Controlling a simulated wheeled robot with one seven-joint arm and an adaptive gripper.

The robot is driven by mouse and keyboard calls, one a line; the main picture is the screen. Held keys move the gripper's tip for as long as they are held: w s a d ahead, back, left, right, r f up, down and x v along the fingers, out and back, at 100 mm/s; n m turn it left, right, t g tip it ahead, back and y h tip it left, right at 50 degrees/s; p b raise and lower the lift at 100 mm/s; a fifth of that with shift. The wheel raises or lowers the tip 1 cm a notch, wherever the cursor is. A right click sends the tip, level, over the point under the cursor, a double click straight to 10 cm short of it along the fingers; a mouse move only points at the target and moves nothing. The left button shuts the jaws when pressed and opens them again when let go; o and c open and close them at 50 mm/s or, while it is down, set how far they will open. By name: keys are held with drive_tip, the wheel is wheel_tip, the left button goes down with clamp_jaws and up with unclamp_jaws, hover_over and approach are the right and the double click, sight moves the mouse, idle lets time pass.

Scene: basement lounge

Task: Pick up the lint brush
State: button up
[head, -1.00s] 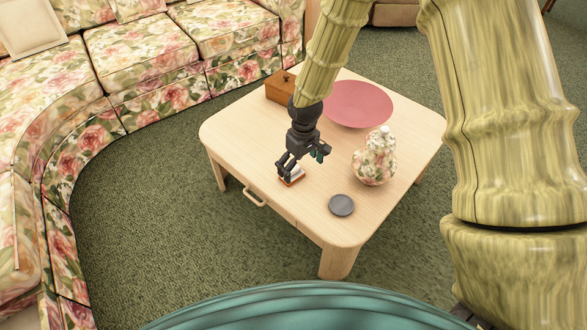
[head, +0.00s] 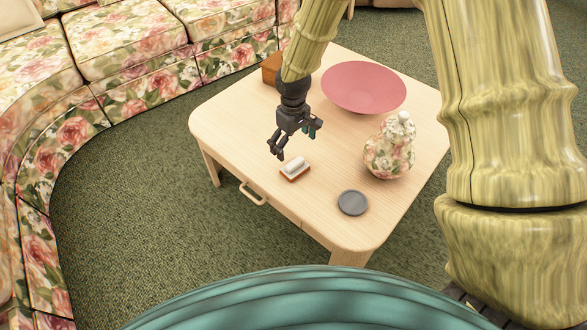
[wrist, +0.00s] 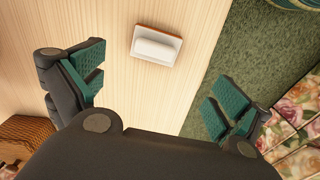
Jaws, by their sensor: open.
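The lint brush (head: 295,169) is a small block with an orange-brown base and a white top, lying on the light wood table near its front left edge. In the wrist view the brush (wrist: 157,46) lies ahead of the fingers, white side up, between their lines but beyond the tips. My gripper (head: 284,146) is above the table, just behind and to the left of the brush, apart from it. In the wrist view its teal-padded fingers (wrist: 160,88) are spread wide with nothing between them.
On the table (head: 235,125) are a pink bowl (head: 363,88), a floral lidded jar (head: 389,150), a grey disc (head: 353,203) and a wooden box (head: 271,69) partly behind my arm. A floral sofa (head: 128,47) curves along the left. Green carpet surrounds the table.

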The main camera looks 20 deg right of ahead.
drive_tip(key=b, duration=0.1)
hover_over(295, 163)
wheel_tip(295, 163, down, 4)
drive_tip(key=shift+s+a+f, duration=0.15)
drive_tip(key=shift+w+d+f+b, duration=0.15)
drive_tip(key=shift+f+b, duration=0.4)
drive_tip(key=shift+f, duration=1.05)
drive_tip(key=shift+w+d+f+b, duration=0.15)
drive_tip(key=shift+f+b, duration=0.35)
drive_tip(key=shift+f, duration=1.05)
drive_tip(key=shift+a, duration=0.1)
drive_tip(key=shift+s+r, duration=0.1)
drive_tip(key=shift+r, duration=0.05)
drive_tip(key=c, duration=1.3)
drive_tip(key=shift+c, duration=0.4)
